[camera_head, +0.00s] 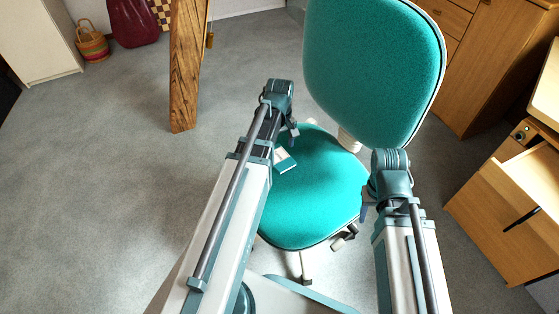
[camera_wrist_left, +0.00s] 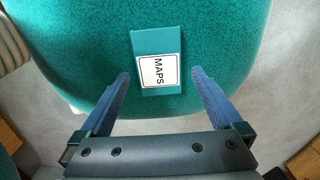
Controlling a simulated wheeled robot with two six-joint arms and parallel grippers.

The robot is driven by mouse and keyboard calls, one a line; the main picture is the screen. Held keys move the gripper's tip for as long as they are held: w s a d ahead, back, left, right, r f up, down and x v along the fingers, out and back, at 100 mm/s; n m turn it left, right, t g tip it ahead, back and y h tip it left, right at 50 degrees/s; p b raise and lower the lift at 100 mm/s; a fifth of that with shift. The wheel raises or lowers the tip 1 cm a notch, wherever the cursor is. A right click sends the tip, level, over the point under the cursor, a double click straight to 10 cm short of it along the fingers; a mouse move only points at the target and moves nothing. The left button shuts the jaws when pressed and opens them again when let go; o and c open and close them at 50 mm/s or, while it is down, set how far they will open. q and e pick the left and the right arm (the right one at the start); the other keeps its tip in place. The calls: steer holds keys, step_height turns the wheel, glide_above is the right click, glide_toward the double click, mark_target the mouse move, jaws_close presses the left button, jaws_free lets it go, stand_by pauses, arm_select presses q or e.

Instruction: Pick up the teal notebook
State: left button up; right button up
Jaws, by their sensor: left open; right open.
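The teal notebook (camera_wrist_left: 159,38) lies flat on the teal seat of the office chair, with a white label reading MAPS. In the head view the notebook (camera_head: 284,160) shows at the left part of the seat, partly hidden by my left arm. My left gripper (camera_wrist_left: 160,84) is open, one blue finger on each side of the notebook's near end in the wrist view. Whether the fingers touch the seat cannot be told. My right gripper (camera_head: 366,200) is at the right edge of the seat, its fingers mostly hidden, away from the notebook.
The chair's seat (camera_head: 322,190) and tall backrest (camera_head: 372,65) stand in the middle. A timber post (camera_head: 187,65) rises behind to the left. Wooden drawers (camera_head: 510,205) stand at the right. A basket (camera_head: 92,42) and red bag (camera_head: 134,22) sit far left. Grey floor at left is clear.

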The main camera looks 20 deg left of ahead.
mark_target(279, 157)
arm_select(q)
steer(key=f+b, duration=0.4)
steer(key=f, duration=0.1)
steer(key=shift+w+a+f+b, duration=0.1)
steer(key=shift+w+b, duration=0.1)
steer(key=shift+b, duration=0.15)
steer(key=c, duration=1.1)
steer(key=shift+r, duration=0.25)
steer(key=shift+c, duration=0.2)
